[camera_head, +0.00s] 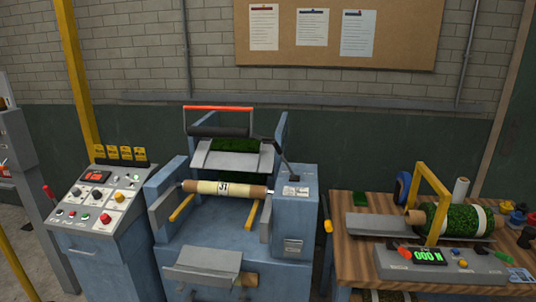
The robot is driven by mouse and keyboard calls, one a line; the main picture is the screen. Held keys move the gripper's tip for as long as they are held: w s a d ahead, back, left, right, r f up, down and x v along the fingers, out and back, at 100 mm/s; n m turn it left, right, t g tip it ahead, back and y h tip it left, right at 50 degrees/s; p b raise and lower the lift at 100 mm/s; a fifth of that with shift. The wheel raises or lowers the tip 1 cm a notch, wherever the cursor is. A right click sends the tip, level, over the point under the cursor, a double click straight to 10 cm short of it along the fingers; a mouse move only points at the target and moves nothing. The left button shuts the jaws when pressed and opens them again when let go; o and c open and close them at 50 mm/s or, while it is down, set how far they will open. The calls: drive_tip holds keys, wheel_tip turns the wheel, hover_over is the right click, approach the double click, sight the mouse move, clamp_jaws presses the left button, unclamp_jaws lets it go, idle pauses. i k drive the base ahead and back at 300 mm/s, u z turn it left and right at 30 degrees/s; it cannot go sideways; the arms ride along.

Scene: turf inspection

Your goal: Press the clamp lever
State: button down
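A blue machine (205,248) stands in the middle. A thin dark lever (284,163) with a dark top rises at a tilt from its right housing (294,210), above a small white label. It looks like the clamp lever, but the label is too small to read. A red-topped bar handle (218,108) stands over a black roller (219,131) at the machine's back. Green turf (236,146) shows behind a grey plate (232,161). A pale roll marked "J1" (225,189) lies across the front. My gripper is not in view.
A control console (97,205) with several buttons stands at the left. At the right, a wooden table (345,255) holds a turf roll (462,221), a yellow frame (430,190) and a box with a green "000 N" display (428,257). Yellow posts rise at the left.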

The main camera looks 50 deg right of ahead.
sight(275, 143)
drive_tip(key=u, duration=0.05)
drive_tip(key=i, duration=0.9)
drive_tip(key=z, duration=0.05)
